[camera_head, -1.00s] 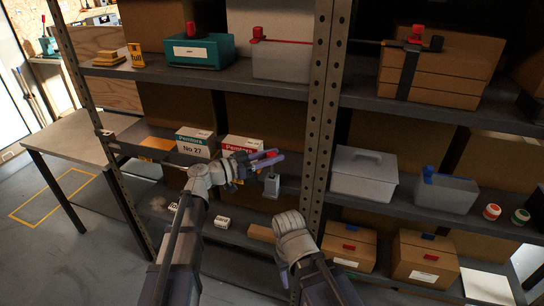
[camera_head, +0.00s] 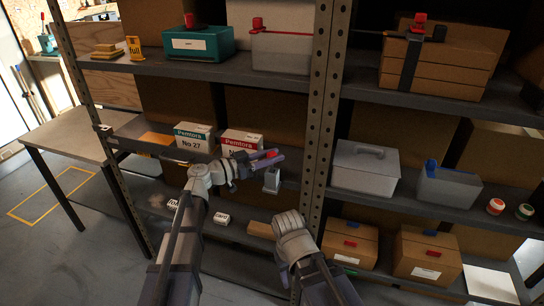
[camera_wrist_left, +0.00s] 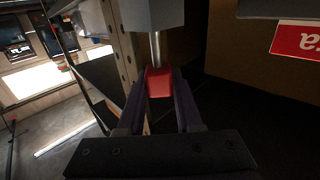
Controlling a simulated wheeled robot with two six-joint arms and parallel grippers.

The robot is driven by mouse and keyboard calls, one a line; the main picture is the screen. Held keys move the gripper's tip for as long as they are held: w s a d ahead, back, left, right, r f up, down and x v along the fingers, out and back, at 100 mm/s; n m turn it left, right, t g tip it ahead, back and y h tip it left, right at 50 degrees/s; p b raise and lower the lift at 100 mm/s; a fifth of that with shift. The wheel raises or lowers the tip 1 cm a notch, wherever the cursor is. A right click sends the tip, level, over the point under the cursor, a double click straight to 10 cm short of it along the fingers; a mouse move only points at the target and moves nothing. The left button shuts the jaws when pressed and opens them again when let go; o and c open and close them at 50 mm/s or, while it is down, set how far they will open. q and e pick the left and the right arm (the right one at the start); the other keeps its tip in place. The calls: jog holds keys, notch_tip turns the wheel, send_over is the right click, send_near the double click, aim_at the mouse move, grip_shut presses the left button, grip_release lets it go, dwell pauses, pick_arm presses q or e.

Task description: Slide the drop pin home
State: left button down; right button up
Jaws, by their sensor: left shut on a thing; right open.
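The drop pin has a red knob (camera_wrist_left: 158,82) on a bright metal shaft (camera_wrist_left: 156,48), which runs into a grey block (camera_wrist_left: 152,14). A length of bare shaft shows between knob and block. My left gripper (camera_wrist_left: 160,100) is shut on the red knob, one dark finger on each side. In the head view my left gripper (camera_head: 268,158) is just above the grey block (camera_head: 272,180), at the middle shelf near the post. The shaft is hidden there. My right gripper (camera_head: 290,225) is low in front of the post, empty, its fingers mostly hidden.
A perforated post (camera_head: 318,130) stands right of the block. Two cartons (camera_head: 193,137) stand behind my left arm. A grey lidded box (camera_head: 366,168) and a bin with a blue part (camera_head: 448,188) sit right of the post. Brown boxes (camera_head: 427,258) fill the shelf below.

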pick_arm(q)
jog(key=shift+f+b, duration=1.65)
jog(key=shift+f, duration=0.15)
jog(key=c, duration=0.5)
grip_release()
jog(key=v, duration=0.8)
jog(key=shift+d, duration=0.1)
